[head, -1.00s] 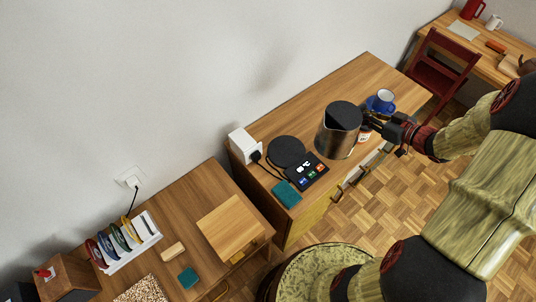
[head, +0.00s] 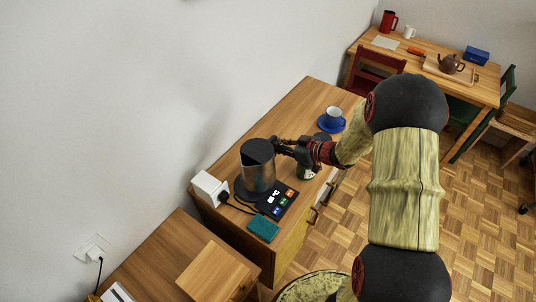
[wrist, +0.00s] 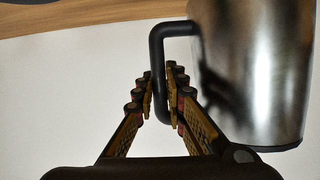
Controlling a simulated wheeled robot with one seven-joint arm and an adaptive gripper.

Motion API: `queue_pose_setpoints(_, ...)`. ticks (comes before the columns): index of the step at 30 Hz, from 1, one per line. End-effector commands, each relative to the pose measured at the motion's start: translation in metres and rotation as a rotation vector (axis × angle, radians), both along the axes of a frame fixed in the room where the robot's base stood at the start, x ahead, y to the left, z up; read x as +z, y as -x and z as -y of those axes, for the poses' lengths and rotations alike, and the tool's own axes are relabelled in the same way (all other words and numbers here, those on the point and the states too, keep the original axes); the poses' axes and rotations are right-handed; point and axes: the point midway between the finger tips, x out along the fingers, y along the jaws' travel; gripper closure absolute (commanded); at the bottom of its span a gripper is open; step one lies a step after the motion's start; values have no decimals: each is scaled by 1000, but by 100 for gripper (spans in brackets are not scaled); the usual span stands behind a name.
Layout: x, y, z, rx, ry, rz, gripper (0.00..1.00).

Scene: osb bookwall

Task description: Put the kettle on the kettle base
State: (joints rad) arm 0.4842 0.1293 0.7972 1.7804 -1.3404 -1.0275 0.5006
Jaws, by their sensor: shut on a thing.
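The kettle (head: 258,178), a steel jug with a black lid, stands upright over the kettle base (head: 241,188) in the head view. The base is a dark round disc mostly hidden behind the kettle, with its left edge showing. I cannot tell whether the kettle touches it. My gripper (head: 279,146) is at the kettle's right side, shut on its black handle.
A black panel with coloured icons (head: 277,200) lies in front of the base, with a teal block (head: 263,229) nearby. A white box (head: 209,188) with a black plug stands left. A white cup on a blue saucer (head: 322,124) and a partly hidden green object (head: 305,172) are right.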

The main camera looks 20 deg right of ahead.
Motion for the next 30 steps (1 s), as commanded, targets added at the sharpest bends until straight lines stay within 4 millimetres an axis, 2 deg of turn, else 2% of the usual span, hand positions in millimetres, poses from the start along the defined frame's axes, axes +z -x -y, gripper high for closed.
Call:
queue_pose_setpoints(4, -16, -13, -9, 0, -2, 4, 100)
queue_pose_setpoints(14, -31, -23, -17, 1, -1, 5, 100)
queue_pose_setpoints(21, -61, -24, -17, -2, -1, 4, 100)
queue_pose_setpoints(30, -62, -24, -17, -1, 0, 6, 100)
